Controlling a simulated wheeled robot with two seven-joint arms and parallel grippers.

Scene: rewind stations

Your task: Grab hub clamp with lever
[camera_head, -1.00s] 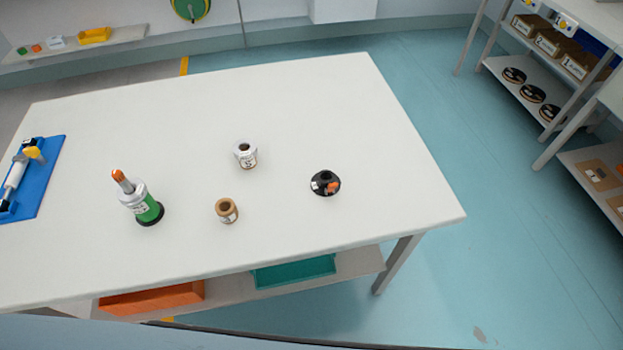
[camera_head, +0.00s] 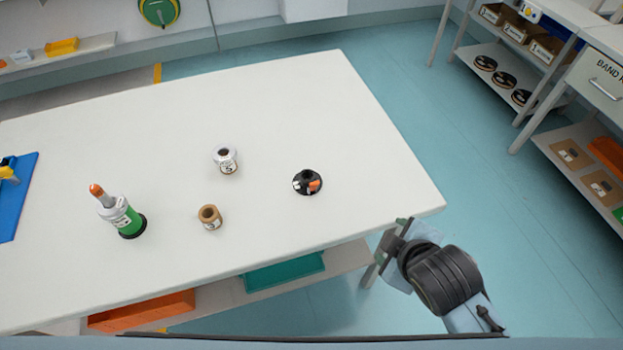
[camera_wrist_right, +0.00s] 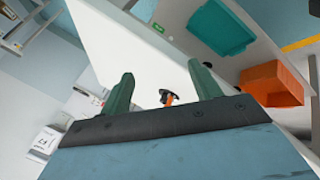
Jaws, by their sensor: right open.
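The hub clamp (camera_head: 307,183) is a small black round piece with an orange lever. It stands on the right part of the white table (camera_head: 350,110) in the head view. In the right wrist view the clamp (camera_wrist_right: 167,97) shows between the fingers, some way beyond them, with its orange lever toward the gripper. My right gripper (camera_head: 396,240) is by the table's near right corner, apart from the clamp. Its two green fingers (camera_wrist_right: 163,88) are spread and empty. My left gripper is in neither view.
A white spool (camera_head: 225,160), a brown spool (camera_head: 210,217) and a green bottle-like tool (camera_head: 122,218) stand left of the clamp. A blue mat (camera_head: 20,205) lies at the far left. Orange (camera_head: 140,310) and teal (camera_head: 283,272) trays sit on the shelf below. Shelving stands at the right.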

